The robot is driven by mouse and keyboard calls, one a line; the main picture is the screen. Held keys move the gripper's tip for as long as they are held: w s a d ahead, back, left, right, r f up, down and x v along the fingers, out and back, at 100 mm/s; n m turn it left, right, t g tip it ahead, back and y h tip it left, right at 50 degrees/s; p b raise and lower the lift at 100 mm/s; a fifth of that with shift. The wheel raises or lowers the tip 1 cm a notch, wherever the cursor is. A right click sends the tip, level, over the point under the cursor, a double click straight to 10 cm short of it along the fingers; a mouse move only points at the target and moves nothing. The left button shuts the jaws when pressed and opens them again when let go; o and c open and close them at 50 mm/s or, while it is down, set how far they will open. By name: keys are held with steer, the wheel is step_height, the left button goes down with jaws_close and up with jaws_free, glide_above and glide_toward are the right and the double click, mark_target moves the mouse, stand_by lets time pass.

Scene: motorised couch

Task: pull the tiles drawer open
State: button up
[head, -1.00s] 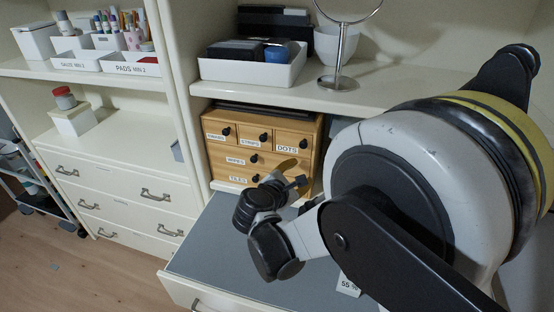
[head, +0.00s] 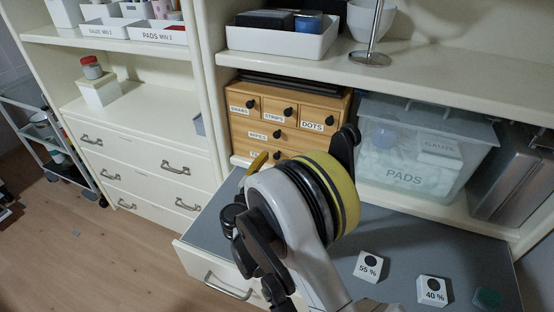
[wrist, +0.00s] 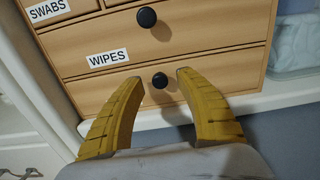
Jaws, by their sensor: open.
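The small wooden cabinet (head: 240,126) stands under the shelf, and its drawers look shut. In the wrist view the tiles drawer (wrist: 235,68) is the bottom one, below the drawer with the WIPES label. Its round black knob (wrist: 160,81) shows between my fingertips. Its own label is not readable there, probably behind my left finger. My gripper (wrist: 160,76) is open, with its two yellow fingers pointing at the drawer front on either side of the knob. I cannot tell whether they touch it. In the head view my arm partly hides the cabinet's lower part; a yellow finger (head: 258,162) shows.
A clear PADS bin (head: 425,150) stands right of the cabinet. A grey worktop (head: 400,245) lies below, with 55 % (head: 368,266) and 40 % (head: 432,289) blocks. The shelf above holds a white tray (head: 280,43) and a mirror stand (head: 370,58).

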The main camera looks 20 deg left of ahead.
steer(key=shift+w+d, duration=0.1)
steer(key=shift+w, duration=1.1)
